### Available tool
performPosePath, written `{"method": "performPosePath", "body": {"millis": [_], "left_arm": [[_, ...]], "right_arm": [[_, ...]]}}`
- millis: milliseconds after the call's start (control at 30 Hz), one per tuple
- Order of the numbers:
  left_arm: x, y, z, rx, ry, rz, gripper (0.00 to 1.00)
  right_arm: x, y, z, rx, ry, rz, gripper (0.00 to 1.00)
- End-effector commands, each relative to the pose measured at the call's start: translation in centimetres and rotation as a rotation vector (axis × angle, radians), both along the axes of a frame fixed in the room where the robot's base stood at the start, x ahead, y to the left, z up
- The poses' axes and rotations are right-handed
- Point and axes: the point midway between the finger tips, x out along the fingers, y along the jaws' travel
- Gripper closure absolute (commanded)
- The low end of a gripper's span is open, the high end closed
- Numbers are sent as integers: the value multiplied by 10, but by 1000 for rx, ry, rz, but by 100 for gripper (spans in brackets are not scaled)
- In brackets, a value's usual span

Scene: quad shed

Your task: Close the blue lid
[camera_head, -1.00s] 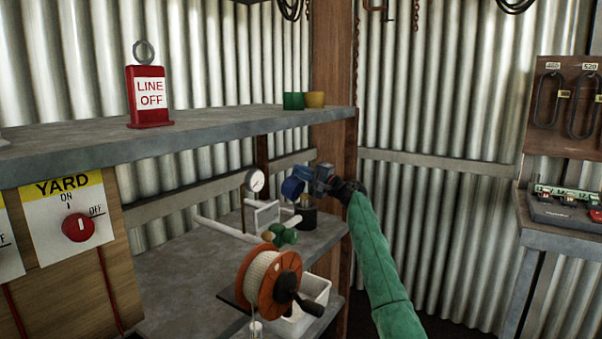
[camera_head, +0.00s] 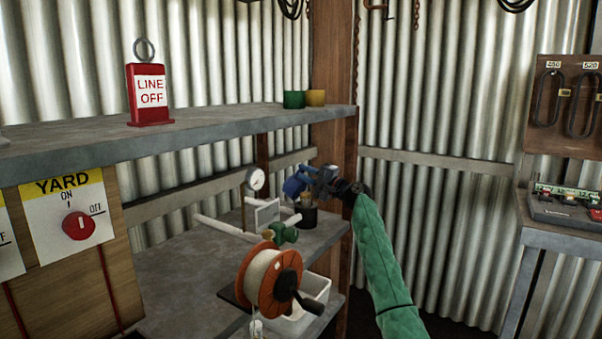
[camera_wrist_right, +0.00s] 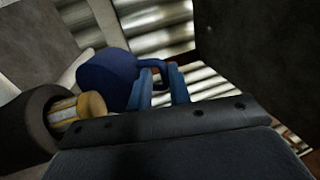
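The blue lid (camera_head: 294,187) stands raised and tilted above a small dark pot (camera_head: 308,217) on the lower shelf. In the right wrist view, the lid (camera_wrist_right: 104,80) is a dark blue rounded piece beside the dark pot (camera_wrist_right: 28,122), which has a yellowish part (camera_wrist_right: 82,108) at its mouth. My right gripper (camera_head: 316,178) is at the lid's right side. In the right wrist view, its two blue fingertips (camera_wrist_right: 162,88) are apart, with a gap between them, close against the lid; contact is unclear. My left gripper is out of view.
An orange reel (camera_head: 270,277), a white bin (camera_head: 318,287), a green valve (camera_head: 286,235) and a gauge (camera_head: 256,179) crowd the lower shelf. The upper shelf (camera_head: 215,126) bears green and yellow cups (camera_head: 294,99). A wooden post (camera_head: 335,60) stands behind.

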Motion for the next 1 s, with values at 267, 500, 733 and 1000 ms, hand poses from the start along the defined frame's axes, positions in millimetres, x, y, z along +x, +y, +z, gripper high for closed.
{"method": "performPosePath", "body": {"millis": [267, 500, 733, 1000], "left_arm": [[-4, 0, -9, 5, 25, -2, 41], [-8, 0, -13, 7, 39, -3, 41], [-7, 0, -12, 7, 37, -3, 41], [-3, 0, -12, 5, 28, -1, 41]], "right_arm": [[-24, -34, -12, -2, 2, -1, 82], [-33, -45, -15, -1, 2, 1, 82], [-34, -46, -15, -1, 2, 1, 82], [-36, -48, -21, -1, 3, 1, 82]]}}
